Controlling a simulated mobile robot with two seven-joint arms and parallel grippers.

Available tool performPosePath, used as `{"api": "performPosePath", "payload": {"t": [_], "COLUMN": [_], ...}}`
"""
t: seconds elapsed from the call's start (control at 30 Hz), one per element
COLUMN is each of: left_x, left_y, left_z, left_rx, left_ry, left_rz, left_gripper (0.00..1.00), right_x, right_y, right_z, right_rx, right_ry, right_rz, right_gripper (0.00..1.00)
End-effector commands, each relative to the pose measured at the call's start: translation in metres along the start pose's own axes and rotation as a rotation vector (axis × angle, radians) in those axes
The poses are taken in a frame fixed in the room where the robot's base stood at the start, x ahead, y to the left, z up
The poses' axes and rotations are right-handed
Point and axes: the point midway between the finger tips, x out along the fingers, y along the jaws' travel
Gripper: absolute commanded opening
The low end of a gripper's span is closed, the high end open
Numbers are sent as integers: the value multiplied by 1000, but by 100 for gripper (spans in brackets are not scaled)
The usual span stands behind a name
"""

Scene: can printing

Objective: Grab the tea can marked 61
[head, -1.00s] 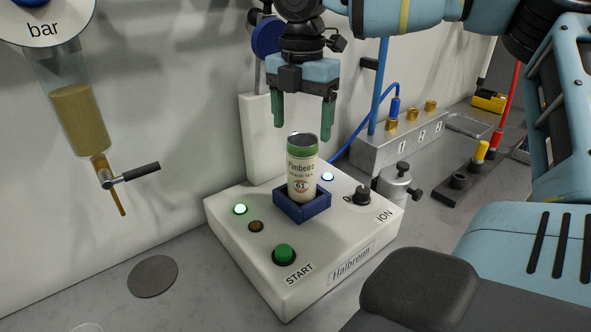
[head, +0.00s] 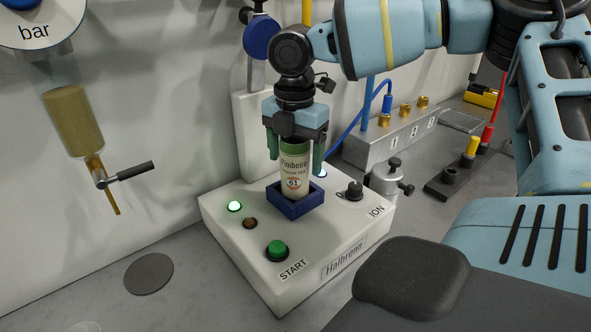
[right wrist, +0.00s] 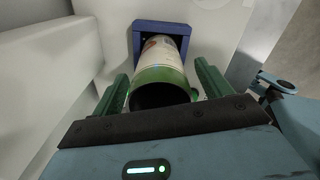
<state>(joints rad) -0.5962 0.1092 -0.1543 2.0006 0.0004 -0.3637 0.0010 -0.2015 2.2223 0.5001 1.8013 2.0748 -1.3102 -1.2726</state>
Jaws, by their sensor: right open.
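The tea can marked 61 (head: 294,178) stands upright in a blue square holder (head: 297,209) on the white machine. It has a cream label and a green top. My right gripper (head: 296,155) has come down over the can from above. Its green fingers are open, one on each side of the can's upper part. In the right wrist view the can (right wrist: 160,70) lies between the two fingers (right wrist: 163,90), with visible gaps on both sides. The blue holder (right wrist: 160,28) surrounds the can's base. My left gripper is not in view.
The white machine (head: 240,258) carries a green START button (head: 277,250), lit lamps and a black knob (head: 354,190). A metal cylinder (head: 385,178) and a grey valve block (head: 395,135) stand to the right. A glass tube with a tap (head: 75,120) hangs at left.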

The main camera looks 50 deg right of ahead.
Motion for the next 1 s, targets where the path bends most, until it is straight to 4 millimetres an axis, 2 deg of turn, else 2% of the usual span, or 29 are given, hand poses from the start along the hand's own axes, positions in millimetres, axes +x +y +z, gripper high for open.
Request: {"api": "performPosePath", "payload": {"t": [0.13,0.5,0.53,0.83,1.0], "left_x": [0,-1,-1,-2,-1], "left_y": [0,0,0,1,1], "left_z": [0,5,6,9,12], "left_rx": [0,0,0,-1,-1], "left_ry": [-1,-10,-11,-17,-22], "left_rz": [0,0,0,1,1], "left_gripper": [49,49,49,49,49], "right_x": [0,0,0,-4,-17], "right_y": [0,0,0,0,0], "right_z": [0,0,0,0,0], "right_rx": [0,0,0,1,1], "right_ry": [0,0,0,0,0], "right_rz": [0,0,0,0,1], "right_gripper": [77,29,27,27,27]}}
